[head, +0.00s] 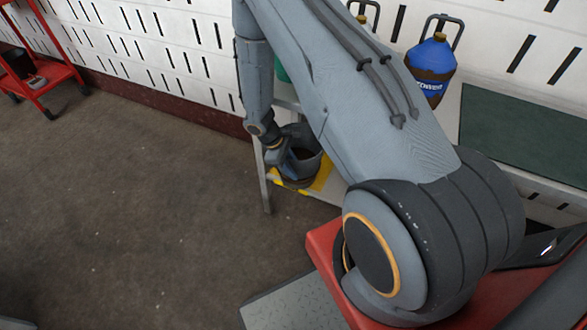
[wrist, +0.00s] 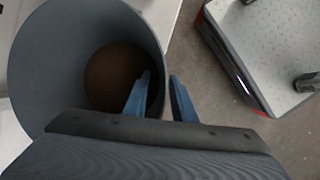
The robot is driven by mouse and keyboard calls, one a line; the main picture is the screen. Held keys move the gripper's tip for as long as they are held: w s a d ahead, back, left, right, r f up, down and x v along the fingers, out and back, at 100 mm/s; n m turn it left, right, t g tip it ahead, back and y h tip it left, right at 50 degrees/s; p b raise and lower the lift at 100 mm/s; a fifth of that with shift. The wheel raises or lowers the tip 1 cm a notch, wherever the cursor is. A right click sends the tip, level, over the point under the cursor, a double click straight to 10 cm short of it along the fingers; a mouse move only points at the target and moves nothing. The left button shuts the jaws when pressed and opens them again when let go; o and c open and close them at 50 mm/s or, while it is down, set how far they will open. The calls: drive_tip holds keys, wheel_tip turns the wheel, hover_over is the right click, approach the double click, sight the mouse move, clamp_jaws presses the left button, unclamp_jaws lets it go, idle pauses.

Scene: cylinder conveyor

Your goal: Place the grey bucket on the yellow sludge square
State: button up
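The grey bucket (head: 308,165) stands upright over the yellow sludge square (head: 322,178) on a low shelf in the head view. Yellow shows on both sides of its base, and my arm hides part of the bucket. In the wrist view, I look down into the bucket (wrist: 40,60), with its brown inside bottom visible. My gripper (wrist: 160,76) straddles the bucket's right wall, one blue finger inside and the other outside. The fingers stand apart, with gaps beside the rim. In the head view, my gripper (head: 285,160) is at the bucket's near left side.
A blue jug (head: 431,70) stands on the upper surface behind my arm, with a dark green mat (head: 520,130) to its right. A white slotted wall (head: 150,50) runs behind. A red cart (head: 40,75) stands far left. The floor at left is clear.

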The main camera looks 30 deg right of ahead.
drive_tip(key=shift+r, duration=0.1)
drive_tip(key=v, duration=0.7)
drive_tip(key=shift+r, duration=0.35)
drive_tip(key=shift+a, duration=0.1)
